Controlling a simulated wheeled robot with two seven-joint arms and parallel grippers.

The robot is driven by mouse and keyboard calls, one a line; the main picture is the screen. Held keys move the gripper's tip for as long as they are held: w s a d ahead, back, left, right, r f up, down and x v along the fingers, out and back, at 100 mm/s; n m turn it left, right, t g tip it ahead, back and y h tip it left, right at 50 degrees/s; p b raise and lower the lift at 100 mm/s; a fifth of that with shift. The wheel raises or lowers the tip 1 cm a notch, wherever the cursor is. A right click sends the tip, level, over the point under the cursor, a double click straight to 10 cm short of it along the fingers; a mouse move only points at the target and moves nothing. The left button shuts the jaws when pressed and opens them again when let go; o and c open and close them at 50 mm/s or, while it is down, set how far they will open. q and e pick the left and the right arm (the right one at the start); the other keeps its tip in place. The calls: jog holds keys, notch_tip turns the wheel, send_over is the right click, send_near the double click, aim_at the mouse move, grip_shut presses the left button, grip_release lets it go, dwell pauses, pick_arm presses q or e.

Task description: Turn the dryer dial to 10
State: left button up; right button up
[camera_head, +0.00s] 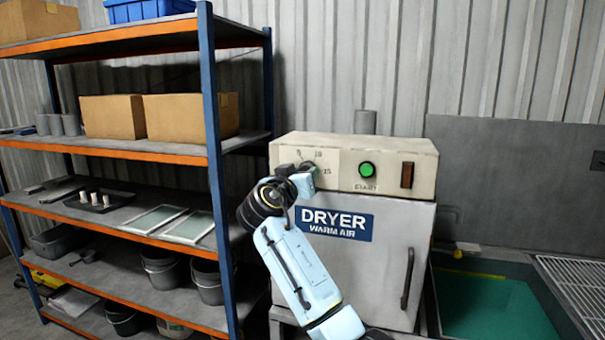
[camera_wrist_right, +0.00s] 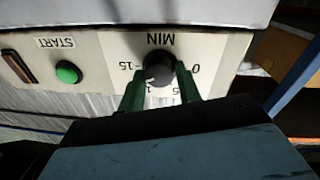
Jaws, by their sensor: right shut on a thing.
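The dryer (camera_head: 350,250) is a pale box with a blue "DRYER WARM AIR" label. Its dial (camera_head: 308,168) is on the left of the control panel, mostly hidden by my right gripper (camera_head: 303,176). In the right wrist view, which is upside down, the dial (camera_wrist_right: 160,70) is a round black knob. The two green fingers of my right gripper (camera_wrist_right: 161,88) are shut on its sides. A small white mark on the knob points down-left, toward a partly hidden number starting with 1. The 0 and 15 marks show on either side. My left gripper is not in view.
A green START button (camera_head: 366,169) and a dark switch (camera_head: 407,175) are right of the dial. A shelf rack (camera_head: 212,150) with boxes and buckets stands close on the left. A sink with green liquid (camera_head: 490,308) is on the right.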

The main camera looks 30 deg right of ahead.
jog(key=shift+n+t+p, duration=0.4)
jog(key=shift+n+p, duration=1.15)
jog(key=shift+n, duration=2.35)
jog(key=o, duration=1)
jog(key=shift+c, duration=0.2)
jog(key=shift+s, duration=0.1)
jog(key=b+v, duration=0.2)
jog(key=v, duration=1.1)
jog(key=shift+a+f, duration=0.15)
